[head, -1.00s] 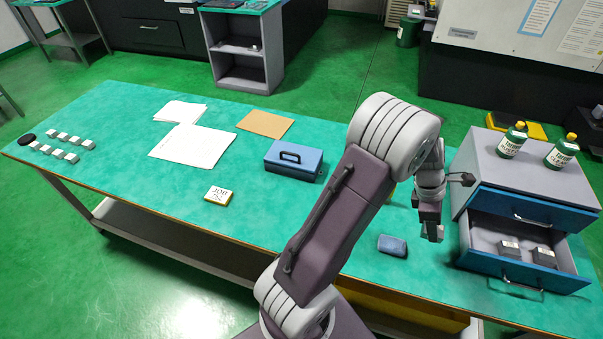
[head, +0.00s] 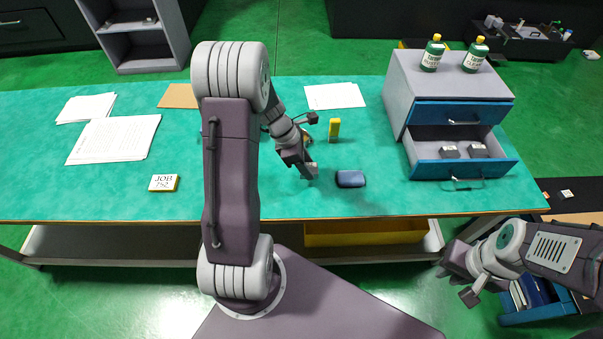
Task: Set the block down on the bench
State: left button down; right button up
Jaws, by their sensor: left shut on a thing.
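My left gripper (head: 305,171) is over the green bench (head: 270,200), pointing down and to the right. It is shut on a small greyish block (head: 311,171), which is mostly hidden by the fingers. I cannot tell whether the block touches the bench top. My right gripper (head: 455,265) is at the lower right, in front of the bench and away from it; its finger gap does not show clearly.
A blue soft-looking item (head: 350,179) lies just right of my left gripper. A yellow upright object (head: 334,128) stands behind it. A drawer unit (head: 447,97) with an open drawer (head: 462,168) stands to the right. Bench surface near the JOB card (head: 163,183) is clear.

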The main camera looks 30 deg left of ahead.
pick_arm(q)
jog(key=shift+s+a+f, duration=0.15)
jog(key=shift+a+f, duration=0.05)
jog(key=shift+a, duration=0.05)
notch_tip(320, 180, down, 4)
jog(key=shift+f+b, duration=0.1)
jog(key=shift+b, duration=0.6)
jog(key=shift+f, duration=0.1)
jog(key=c, duration=0.8)
grip_release()
jog(key=shift+c, duration=0.2)
